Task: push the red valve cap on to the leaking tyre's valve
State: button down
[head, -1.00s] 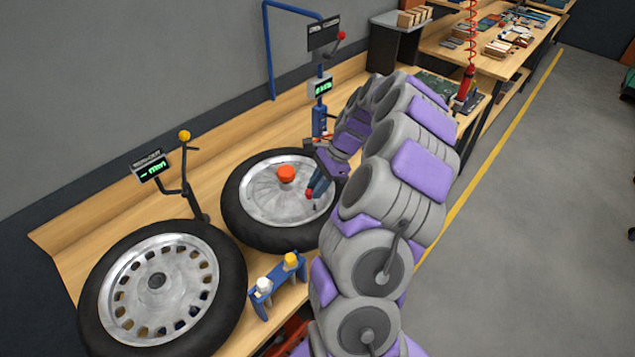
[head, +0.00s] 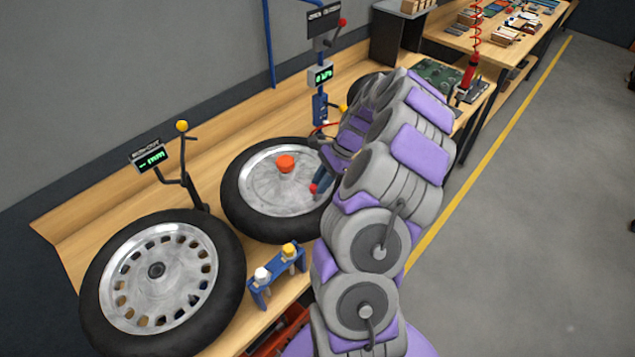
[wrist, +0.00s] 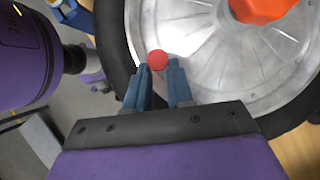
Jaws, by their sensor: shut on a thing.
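My gripper (wrist: 157,70) is shut on the red valve cap (wrist: 157,59), which shows at its fingertips in the wrist view. In the head view the red cap (head: 313,188) is over the right part of the far wheel's silver rim. That far wheel has a black tyre (head: 236,208) and an orange-red hub piece (head: 285,164). A nearer tyre (head: 92,296) with a slotted silver rim lies at the lower left. I cannot make out a valve stem on either wheel, nor tell whether the cap touches anything.
A blue stand (head: 262,295) holds a white and a yellow cap between the wheels and my arm. A display post (head: 150,157) with a yellow knob stands behind the near wheel. Another display (head: 320,76) stands behind the far wheel. The floor at right is clear.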

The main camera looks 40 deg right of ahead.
jog(key=shift+d+f, duration=0.15)
jog(key=shift+d, duration=1.25)
jog(key=shift+a+p, duration=0.8)
jog(key=shift+a, duration=0.85)
